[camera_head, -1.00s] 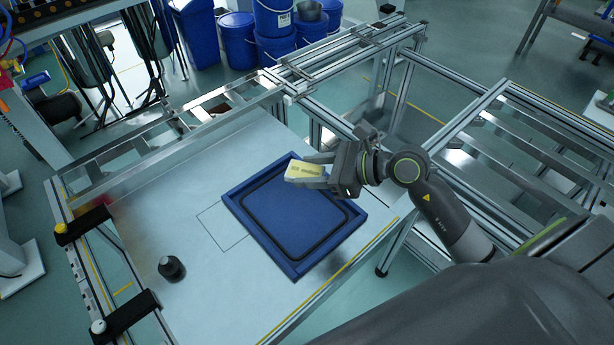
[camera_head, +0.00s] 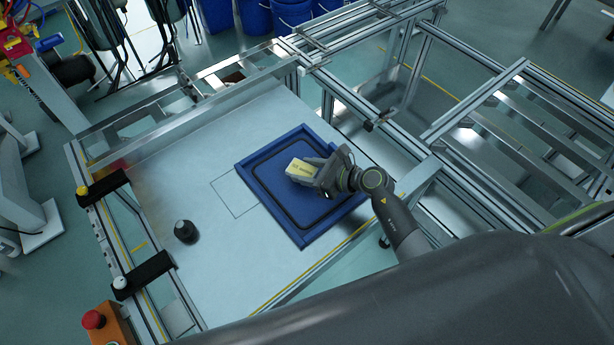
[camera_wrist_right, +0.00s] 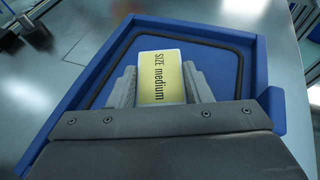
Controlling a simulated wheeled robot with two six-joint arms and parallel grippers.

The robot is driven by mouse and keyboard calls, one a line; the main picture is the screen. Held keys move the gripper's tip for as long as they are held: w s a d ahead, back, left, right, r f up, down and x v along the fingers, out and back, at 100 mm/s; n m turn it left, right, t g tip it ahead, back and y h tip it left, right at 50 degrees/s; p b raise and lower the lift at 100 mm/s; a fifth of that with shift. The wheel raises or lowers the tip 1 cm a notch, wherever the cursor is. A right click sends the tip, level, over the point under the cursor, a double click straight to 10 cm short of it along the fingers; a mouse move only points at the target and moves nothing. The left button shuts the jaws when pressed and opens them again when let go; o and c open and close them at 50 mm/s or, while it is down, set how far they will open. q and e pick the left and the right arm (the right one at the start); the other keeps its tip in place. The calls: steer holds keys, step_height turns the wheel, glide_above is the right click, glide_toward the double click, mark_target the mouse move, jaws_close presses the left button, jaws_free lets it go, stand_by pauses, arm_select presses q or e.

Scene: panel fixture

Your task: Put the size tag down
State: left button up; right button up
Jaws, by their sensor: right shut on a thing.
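The size tag (camera_head: 302,170) is a small pale yellow block. In the right wrist view the tag (camera_wrist_right: 161,78) reads "SIZE medium". My right gripper (camera_head: 316,172) is shut on it, with one finger on each side of the tag in the wrist view (camera_wrist_right: 162,85). The tag is over the blue tray (camera_head: 262,199), which has a raised rim and a black inner outline. I cannot tell whether the tag touches the tray floor. My left gripper is not in view.
The tray lies on a grey metal table (camera_head: 170,180) beside a thin drawn rectangle (camera_head: 235,194). A black knob (camera_head: 185,231) stands to the left. Black clamps (camera_head: 143,274) line the left edge. A red button (camera_head: 93,319) is at lower left. Metal rails run behind.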

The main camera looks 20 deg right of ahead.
steer(key=shift+f, duration=1.45)
steer(key=shift+f+b, duration=0.15)
steer(key=shift+b, duration=0.25)
steer(key=o, duration=1)
